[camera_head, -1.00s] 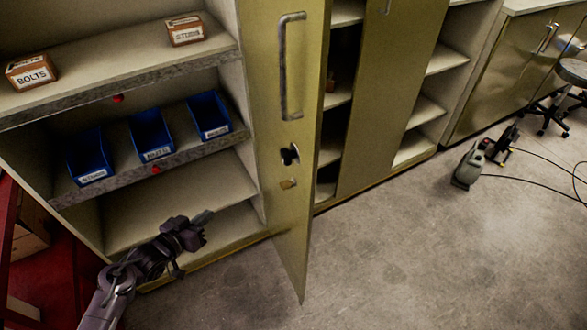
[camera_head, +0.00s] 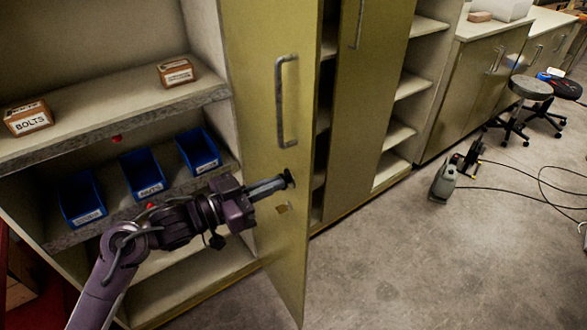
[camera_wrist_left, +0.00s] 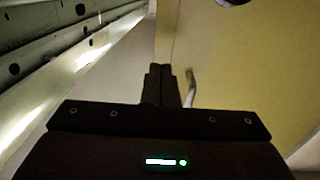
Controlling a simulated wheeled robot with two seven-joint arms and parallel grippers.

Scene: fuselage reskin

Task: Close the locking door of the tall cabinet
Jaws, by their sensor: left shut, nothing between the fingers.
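In the left wrist view the shut fingers (camera_wrist_left: 161,84) point along the yellow door panel (camera_wrist_left: 250,70). My right gripper is not in view.
Shelves hold a BOLTS box (camera_head: 27,118), another small box (camera_head: 177,72) and blue bins (camera_head: 143,174). Further right are another yellow cabinet door (camera_head: 365,110), a green-grey machine with cables (camera_head: 443,182) and stools (camera_head: 530,88). The floor (camera_head: 410,260) before the door is clear.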

